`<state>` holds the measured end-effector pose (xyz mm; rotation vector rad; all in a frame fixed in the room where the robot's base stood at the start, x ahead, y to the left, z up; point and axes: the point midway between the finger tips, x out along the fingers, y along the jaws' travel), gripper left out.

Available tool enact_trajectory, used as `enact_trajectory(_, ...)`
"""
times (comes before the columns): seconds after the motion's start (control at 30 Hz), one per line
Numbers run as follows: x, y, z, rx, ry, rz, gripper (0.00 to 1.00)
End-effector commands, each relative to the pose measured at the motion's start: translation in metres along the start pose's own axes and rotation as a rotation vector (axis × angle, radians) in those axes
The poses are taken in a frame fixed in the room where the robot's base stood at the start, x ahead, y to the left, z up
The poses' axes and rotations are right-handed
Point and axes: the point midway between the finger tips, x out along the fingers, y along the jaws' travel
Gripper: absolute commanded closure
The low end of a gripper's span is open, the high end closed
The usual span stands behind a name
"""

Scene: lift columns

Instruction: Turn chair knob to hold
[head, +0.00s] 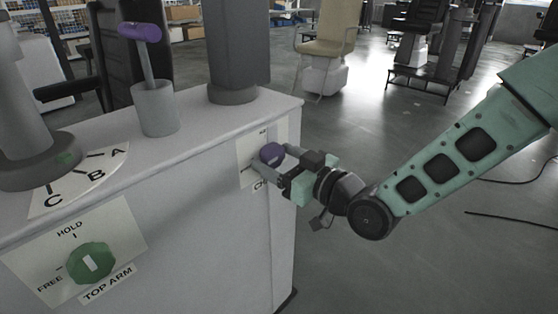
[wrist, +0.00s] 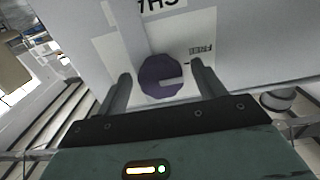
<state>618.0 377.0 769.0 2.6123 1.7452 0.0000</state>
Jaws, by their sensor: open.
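The purple chair knob (head: 271,153) sits on a white label plate on the side of the grey cabinet, with the letters "CH" partly visible below it. In the wrist view, the knob (wrist: 161,77) lies between the two fingers, with a visible gap on each side. Its pale pointer mark points right, toward the side with the upside-down word FREE (wrist: 200,49). My gripper (head: 283,160) is open, its fingers straddling the knob; it also shows in the wrist view (wrist: 160,76). The plate's HOLD mark cannot be read.
A green TOP ARM knob (head: 91,262) with HOLD and FREE marks is on the cabinet's near face. A purple-handled lever (head: 141,48) and columns stand on the cabinet (head: 200,133). The floor (head: 380,255) to the right is open; chairs (head: 328,35) stand behind.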

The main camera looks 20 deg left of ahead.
Motion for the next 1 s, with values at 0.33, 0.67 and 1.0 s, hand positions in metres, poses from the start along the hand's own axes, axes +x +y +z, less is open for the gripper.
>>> enact_trajectory(0.33, 0.0014, -0.0002, 0.0000, 0.000, 0.000, 0.000, 0.48)
enact_trajectory(0.67, 0.0012, -0.0001, -0.0001, 0.009, 0.000, 0.000, 0.74)
enact_trajectory(1.0, 0.0010, -0.0002, -0.0009, 0.155, -0.001, 0.000, 0.74)
